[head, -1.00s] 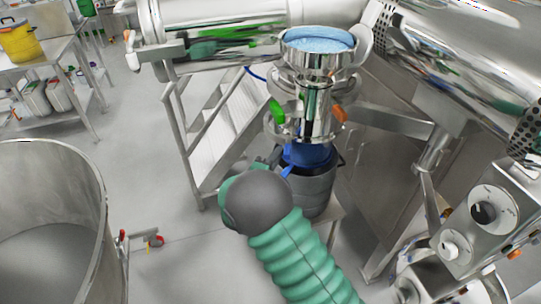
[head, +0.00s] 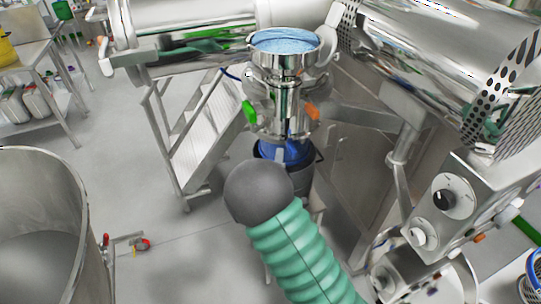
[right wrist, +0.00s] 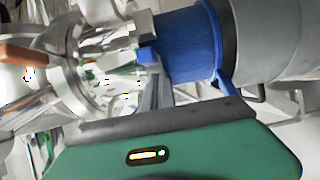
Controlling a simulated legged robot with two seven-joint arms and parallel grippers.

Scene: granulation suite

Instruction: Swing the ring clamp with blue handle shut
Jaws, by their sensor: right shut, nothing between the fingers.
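The metal outlet column (head: 284,92) stands at the centre of the head view, with a green handle (head: 249,111) and an orange handle (head: 312,111) on its upper ring joint. A blue sleeve (head: 291,150) hangs below it; it also shows in the right wrist view (right wrist: 190,45). A small blue piece (right wrist: 147,55), which looks like the blue clamp handle, sits at the sleeve's metal end, right by my right fingertips. My right gripper (right wrist: 156,80) is shut and empty beside it; I cannot tell whether they touch. The clamp band is mostly hidden. My left gripper is out of view.
A grey bucket (right wrist: 262,40) stands under the sleeve, with a blue edge and strip at its mouth. White steps (head: 190,135) stand left of the column. A control box (head: 455,205) is at right, a large steel vessel (head: 45,215) at lower left.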

